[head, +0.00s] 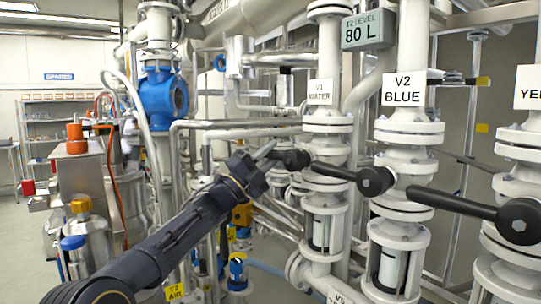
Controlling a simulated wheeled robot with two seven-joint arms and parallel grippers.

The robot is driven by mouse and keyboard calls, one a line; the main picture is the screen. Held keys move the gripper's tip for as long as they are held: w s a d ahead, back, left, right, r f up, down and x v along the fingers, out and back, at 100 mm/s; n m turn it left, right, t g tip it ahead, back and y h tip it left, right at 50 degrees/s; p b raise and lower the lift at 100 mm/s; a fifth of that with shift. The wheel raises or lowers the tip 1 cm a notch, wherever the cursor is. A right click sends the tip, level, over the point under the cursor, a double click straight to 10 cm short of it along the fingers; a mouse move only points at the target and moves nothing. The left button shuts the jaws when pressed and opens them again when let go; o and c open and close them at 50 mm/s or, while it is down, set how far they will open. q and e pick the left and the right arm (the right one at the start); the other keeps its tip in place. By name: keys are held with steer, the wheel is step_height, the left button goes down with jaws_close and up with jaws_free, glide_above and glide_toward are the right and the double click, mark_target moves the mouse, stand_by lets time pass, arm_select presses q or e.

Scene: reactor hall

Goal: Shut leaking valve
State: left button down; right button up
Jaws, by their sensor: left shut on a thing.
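Three labelled white valves stand in a row: V1 WATER (320,92), V2 BLUE (403,88), and one at the right edge with a cut-off label starting "YE" (531,88). I cannot make out any leaking liquid. My right gripper is out of view.
A sign (368,30) reads "T2 LEVEL 80 L". Horizontal grey pipes (230,128) run behind my left gripper. A blue valve body (163,97) and steel vessels (85,190) stand to the left. A shelf (60,125) is at the far left.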

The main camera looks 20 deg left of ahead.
arm_select(q)
steer(key=shift+a+r, duration=0.1)
steer(key=shift+r, duration=0.15)
steer(key=c, duration=1.5)
jaws_free()
steer(key=shift+o, duration=1)
steer(key=shift+f, duration=0.15)
steer(key=shift+s+a+f, duration=0.1)
steer(key=shift+s+f, duration=0.1)
steer(key=shift+f, duration=0.1)
steer(key=b+v, duration=0.2)
steer(key=v, duration=0.5)
steer(key=shift+b, duration=0.4)
steer(key=shift+s+r, duration=0.1)
